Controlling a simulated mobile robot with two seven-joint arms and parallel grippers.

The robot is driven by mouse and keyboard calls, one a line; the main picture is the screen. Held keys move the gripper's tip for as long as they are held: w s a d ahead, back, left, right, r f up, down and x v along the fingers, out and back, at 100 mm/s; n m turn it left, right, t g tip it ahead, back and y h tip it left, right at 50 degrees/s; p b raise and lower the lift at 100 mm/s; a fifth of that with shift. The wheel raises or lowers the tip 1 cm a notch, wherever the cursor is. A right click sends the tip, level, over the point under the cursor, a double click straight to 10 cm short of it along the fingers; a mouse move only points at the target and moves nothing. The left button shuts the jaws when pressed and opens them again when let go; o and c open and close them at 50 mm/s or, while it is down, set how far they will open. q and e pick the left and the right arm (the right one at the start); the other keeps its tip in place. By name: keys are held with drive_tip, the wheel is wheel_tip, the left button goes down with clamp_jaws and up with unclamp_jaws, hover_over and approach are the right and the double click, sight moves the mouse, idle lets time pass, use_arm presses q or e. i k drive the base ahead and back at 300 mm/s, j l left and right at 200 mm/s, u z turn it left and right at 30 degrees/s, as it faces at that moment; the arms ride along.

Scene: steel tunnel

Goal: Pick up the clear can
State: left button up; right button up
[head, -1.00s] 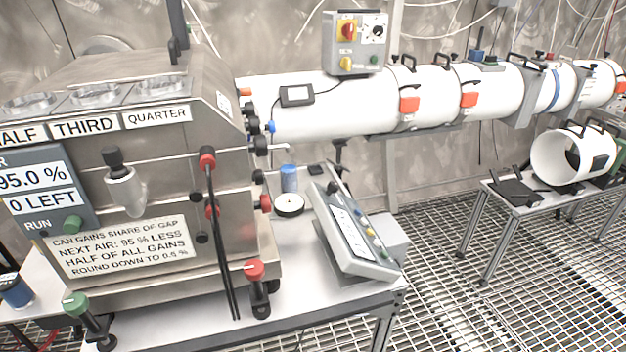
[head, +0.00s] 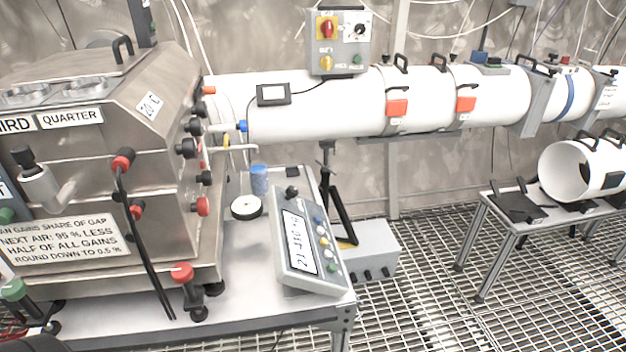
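I cannot make out a clear can for certain. Round, glassy-looking rims (head: 75,87) sit in the sloping top of the steel machine (head: 165,150), behind labels that read THIRD and QUARTER; I cannot tell whether they are cans or openings.
A sloping control panel (head: 308,245) stands on the bench (head: 230,290). A tripod (head: 338,205) and a grey box (head: 365,250) are behind it. A long white tube (head: 330,110) runs along the wall. The grated floor (head: 420,300) is open between bench and side table (head: 500,208).

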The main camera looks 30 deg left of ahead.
sight(259, 180)
drive_tip(key=i+l+z, duration=0.15)
drive_tip(key=z, duration=0.2)
drive_tip(key=i+l+z, duration=0.2)
drive_tip(key=z, duration=0.15)
drive_tip(key=i+l+z, duration=0.2)
drive_tip(key=z, duration=0.15)
drive_tip(key=i+l+u, duration=0.2)
drive_tip(key=i, duration=0.3)
drive_tip(key=i+l+u, duration=0.25)
drive_tip(key=i, duration=0.25)
drive_tip(key=i+u, duration=0.15)
drive_tip(key=u, duration=0.3)
drive_tip(key=i+u, duration=0.15)
drive_tip(key=u, duration=0.35)
drive_tip(key=i+l+u, duration=0.1)
drive_tip(key=u, duration=0.35)
drive_tip(key=i+u, duration=0.1)
drive_tip(key=u, duration=0.35)
drive_tip(key=i+l+u, duration=0.1)
drive_tip(key=u, duration=0.35)
drive_tip(key=i+u, duration=0.1)
drive_tip(key=u, duration=0.3)
drive_tip(key=i+l+u, duration=0.1)
drive_tip(key=u, duration=0.35)
drive_tip(key=l+u, duration=0.25)
drive_tip(key=u, duration=0.2)
drive_tip(key=l+u, duration=0.15)
drive_tip(key=u, duration=0.3)
drive_tip(key=i+l, duration=0.05)
